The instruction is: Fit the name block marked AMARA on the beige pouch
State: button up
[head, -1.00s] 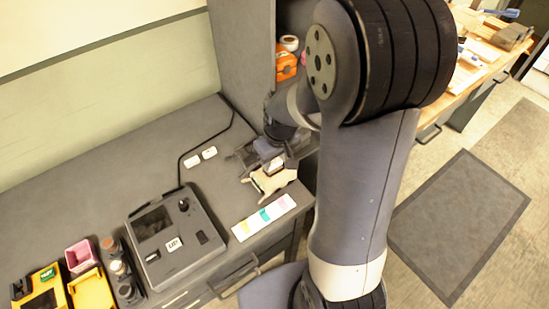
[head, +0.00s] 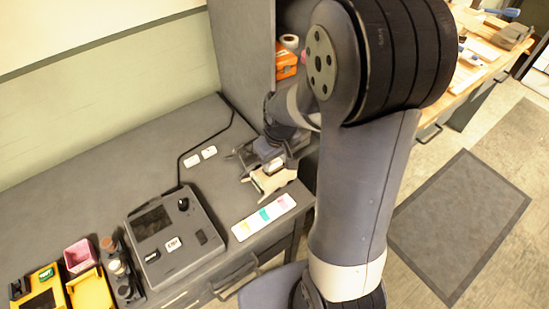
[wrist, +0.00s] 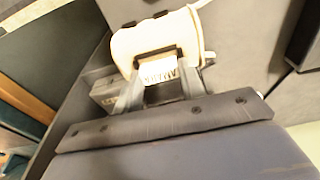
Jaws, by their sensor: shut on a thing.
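My gripper (head: 273,161) is shut on a small white name block (wrist: 160,71) at the right end of the grey desk. In the wrist view the block sits between my two fingertips (wrist: 160,82), with dark lettering that looks like AMARA but is hard to read. The beige pouch (head: 270,181) lies on the desk just under and in front of my gripper. In the wrist view the pouch (wrist: 157,36) is right beyond the block, which lines up with a dark slot or holder on it. I cannot tell whether the block is seated in it.
Two white blocks (head: 201,156) lie on the desk left of my gripper. A colored strip card (head: 264,217) lies in front of the pouch. A dark device (head: 170,240), a pink box (head: 79,257) and yellow items (head: 90,290) stand left. A tall grey panel (head: 243,58) rises behind.

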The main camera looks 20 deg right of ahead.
jog(key=shift+f, duration=0.3)
jog(key=o, duration=1)
jog(key=shift+r, duration=0.15)
notch_tip(320, 180, up, 10)
jog(key=s, duration=0.1)
jog(key=shift+s+d+r, duration=0.25)
jog(key=shift+s, duration=0.05)
jog(key=shift+f, duration=0.1)
jog(key=f, duration=0.3)
jog(key=w+f, duration=0.1)
jog(key=f, duration=0.6)
jog(key=shift+w+a+f, duration=0.2)
jog(key=shift+w+a, duration=0.05)
jog(key=shift+r, duration=0.2)
jog(key=shift+f, duration=0.1)
